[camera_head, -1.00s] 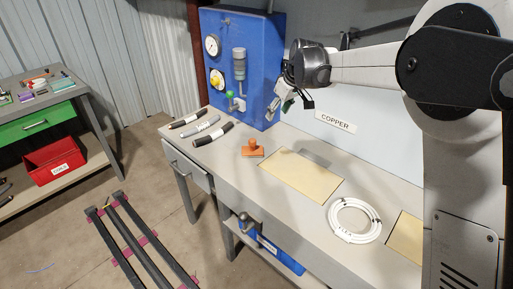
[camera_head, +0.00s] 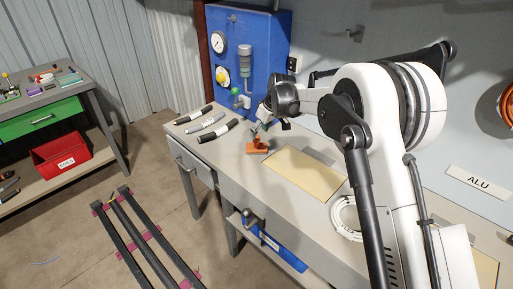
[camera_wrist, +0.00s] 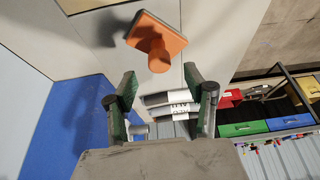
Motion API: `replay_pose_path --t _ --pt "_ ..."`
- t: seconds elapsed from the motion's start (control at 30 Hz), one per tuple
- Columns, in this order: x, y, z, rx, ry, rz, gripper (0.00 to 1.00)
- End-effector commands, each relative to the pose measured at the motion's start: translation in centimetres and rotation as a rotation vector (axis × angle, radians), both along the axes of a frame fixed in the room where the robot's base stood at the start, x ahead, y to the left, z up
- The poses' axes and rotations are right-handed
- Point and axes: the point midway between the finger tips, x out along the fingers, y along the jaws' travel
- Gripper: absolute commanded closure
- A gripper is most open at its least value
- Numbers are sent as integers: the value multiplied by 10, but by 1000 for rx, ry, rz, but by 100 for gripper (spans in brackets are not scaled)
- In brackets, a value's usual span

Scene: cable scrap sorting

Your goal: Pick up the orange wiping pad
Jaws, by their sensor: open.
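The orange wiping pad (camera_head: 257,147) lies on the grey workbench, left of the beige panel. It has a flat base and a round knob on top. In the wrist view the pad (camera_wrist: 153,37) is ahead of the fingertips, with its knob between their lines and pointing towards me. My gripper (camera_wrist: 158,82) is open and empty, its two green-and-black fingers apart. In the head view my gripper (camera_head: 262,128) is close above the pad, with no contact that I can make out.
Several marker-like cylinders (camera_head: 207,123) lie left of the pad. A blue gauge panel (camera_head: 247,55) stands behind it. A beige panel (camera_head: 305,171) and a white cable coil (camera_head: 345,217) lie to the right. A side table (camera_head: 75,100) stands at far left.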

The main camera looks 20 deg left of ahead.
Motion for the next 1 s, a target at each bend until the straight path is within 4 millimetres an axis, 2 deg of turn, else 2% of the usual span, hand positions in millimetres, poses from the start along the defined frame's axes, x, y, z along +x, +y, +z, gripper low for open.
replay_pose_path --t 0.23,0.53,0.8,1.0 --pt "2 4 -12 0 0 0 52" --pt "8 17 -47 0 0 0 52" --pt "9 18 -51 0 0 0 52" --pt "9 18 -51 0 0 0 78"
